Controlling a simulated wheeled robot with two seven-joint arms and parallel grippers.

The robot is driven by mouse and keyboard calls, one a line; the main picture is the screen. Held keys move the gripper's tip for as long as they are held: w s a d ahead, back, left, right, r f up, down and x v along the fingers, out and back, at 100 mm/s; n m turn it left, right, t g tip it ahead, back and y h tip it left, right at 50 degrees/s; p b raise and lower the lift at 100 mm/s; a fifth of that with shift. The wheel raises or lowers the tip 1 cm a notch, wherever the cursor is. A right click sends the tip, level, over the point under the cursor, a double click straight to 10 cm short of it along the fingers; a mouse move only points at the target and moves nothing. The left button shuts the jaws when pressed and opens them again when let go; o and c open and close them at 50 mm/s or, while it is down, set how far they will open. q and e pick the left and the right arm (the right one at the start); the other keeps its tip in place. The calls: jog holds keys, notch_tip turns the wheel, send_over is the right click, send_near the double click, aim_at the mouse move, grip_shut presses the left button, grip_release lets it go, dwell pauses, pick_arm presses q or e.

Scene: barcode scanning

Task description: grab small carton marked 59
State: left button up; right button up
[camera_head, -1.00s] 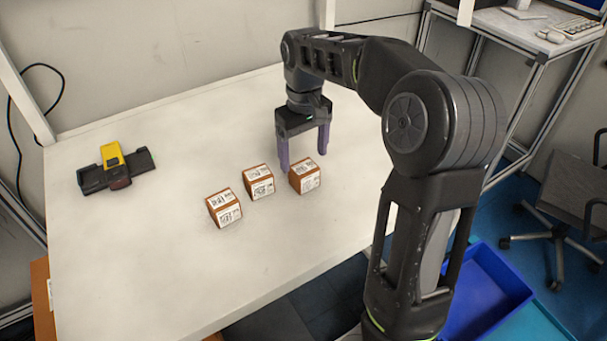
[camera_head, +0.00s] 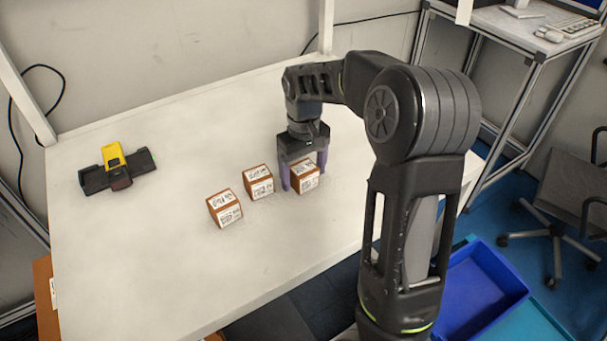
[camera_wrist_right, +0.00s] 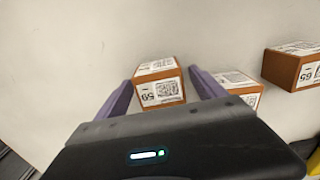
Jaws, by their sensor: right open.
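The small carton marked 59 (camera_wrist_right: 158,84) is a brown box with white labels. In the wrist view it lies between the two purple fingers of my right gripper (camera_wrist_right: 160,98), with some room beside it. In the head view this carton (camera_head: 304,184) is the rightmost of three on the white table. My open right gripper (camera_head: 302,172) is over it, pointing down, with a finger on either side. My left gripper is out of view.
The middle carton (camera_head: 258,182) stands close to the left finger, and another carton (camera_head: 225,208) is farther left. A yellow and black scanner in a holder (camera_head: 115,168) lies at the table's left. A blue bin (camera_head: 480,295) is below right.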

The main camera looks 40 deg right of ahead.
jog(key=shift+c, duration=0.4)
jog(key=c, duration=1.5)
